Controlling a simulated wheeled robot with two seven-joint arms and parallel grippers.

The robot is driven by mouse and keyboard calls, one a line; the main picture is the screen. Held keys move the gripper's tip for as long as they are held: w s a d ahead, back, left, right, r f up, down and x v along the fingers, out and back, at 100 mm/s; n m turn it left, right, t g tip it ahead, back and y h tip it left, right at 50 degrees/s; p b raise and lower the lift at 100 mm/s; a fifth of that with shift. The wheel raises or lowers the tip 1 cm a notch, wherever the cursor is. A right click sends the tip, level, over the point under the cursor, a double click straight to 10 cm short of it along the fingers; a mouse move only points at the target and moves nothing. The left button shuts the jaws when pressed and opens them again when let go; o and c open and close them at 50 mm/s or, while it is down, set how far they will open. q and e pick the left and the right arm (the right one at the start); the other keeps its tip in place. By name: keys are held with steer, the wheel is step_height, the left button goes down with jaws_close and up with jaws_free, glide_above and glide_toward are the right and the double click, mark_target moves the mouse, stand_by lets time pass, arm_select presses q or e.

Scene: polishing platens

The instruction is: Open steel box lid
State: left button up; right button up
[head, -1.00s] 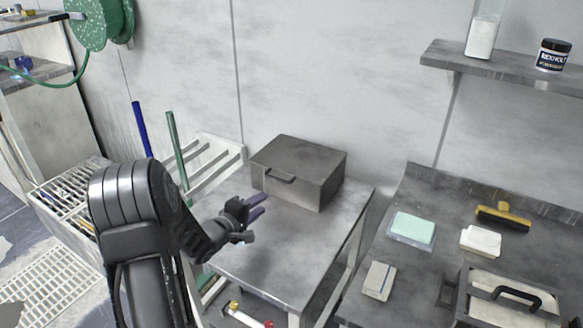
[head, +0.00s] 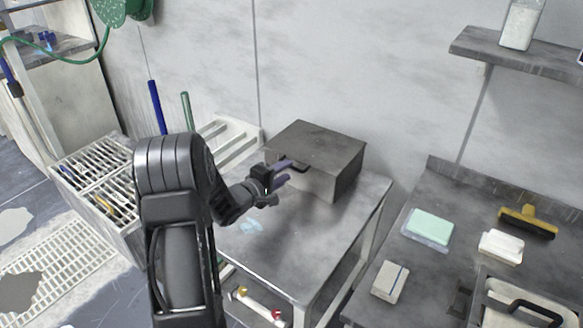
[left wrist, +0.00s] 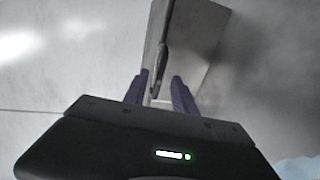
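The grey steel box (head: 335,178) stands on the metal table with its lid (head: 318,142) shut. A dark handle (head: 301,167) on its front is partly covered by my fingers in the head view. My left gripper (head: 285,172) is at the front of the box, its purple fingers apart and pointing at the handle. In the left wrist view the box (left wrist: 200,35) is ahead, and the handle (left wrist: 162,58) lines up with the gap between the open fingers (left wrist: 160,90). Contact with the handle cannot be told. My right gripper is not in view.
To the right, a second bench holds a green sponge (head: 430,226), a white block (head: 500,246) and a yellow-handled tool (head: 528,220). A white rack (head: 222,140) stands left.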

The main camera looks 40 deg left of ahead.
arm_select(q)
steer(key=x, duration=0.4)
steer(key=shift+w, duration=0.1)
steer(key=shift+c, duration=0.5)
jaws_close()
stand_by(0.9)
